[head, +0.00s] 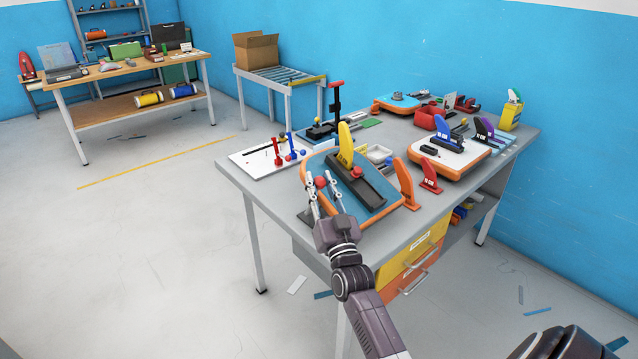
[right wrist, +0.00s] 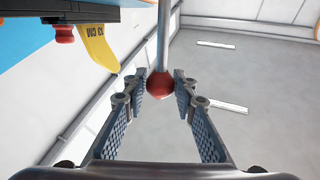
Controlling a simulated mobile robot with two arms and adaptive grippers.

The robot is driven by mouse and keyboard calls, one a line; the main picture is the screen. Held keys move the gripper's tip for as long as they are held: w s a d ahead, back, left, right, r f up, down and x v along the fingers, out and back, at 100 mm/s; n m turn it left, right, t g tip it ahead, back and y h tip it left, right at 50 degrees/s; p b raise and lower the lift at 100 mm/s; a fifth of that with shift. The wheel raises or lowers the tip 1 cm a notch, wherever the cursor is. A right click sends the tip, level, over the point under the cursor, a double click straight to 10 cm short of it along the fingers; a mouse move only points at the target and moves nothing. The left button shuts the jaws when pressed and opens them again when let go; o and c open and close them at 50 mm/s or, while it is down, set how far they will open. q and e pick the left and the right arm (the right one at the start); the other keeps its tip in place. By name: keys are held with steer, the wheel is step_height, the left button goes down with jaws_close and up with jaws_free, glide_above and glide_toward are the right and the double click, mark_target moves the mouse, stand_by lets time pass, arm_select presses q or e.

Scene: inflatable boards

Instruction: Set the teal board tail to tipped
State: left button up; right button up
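The teal board (head: 377,208) has an orange rim and sits tilted on the near part of the grey table. A black track with a yellow fin (head: 345,143) and a red knob (head: 356,172) is on top of it. A red ball (head: 321,182) shows at the board's left end; in the right wrist view the ball (right wrist: 160,84) is on the end of a metal rod (right wrist: 164,35). My right gripper (head: 322,187) is open, with its fingertips on either side of the ball. Whether they touch it I cannot tell. My left gripper is not in view.
Orange (head: 405,184) and red (head: 430,177) fins stand right of the board. A white panel with levers (head: 262,162) is to its left. A white-topped board (head: 450,158) and an orange-and-teal one (head: 398,101) are farther back. The floor to the left is mostly clear.

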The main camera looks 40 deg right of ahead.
steer(key=o, duration=0.3)
steer(key=shift+s+r, duration=0.1)
steer(key=shift+s, duration=0.05)
steer(key=shift+s+a+f, duration=0.1)
steer(key=shift+s+f, duration=0.15)
steer(key=v, duration=1.1)
steer(key=shift+s, duration=0.15)
steer(key=shift+f, duration=0.1)
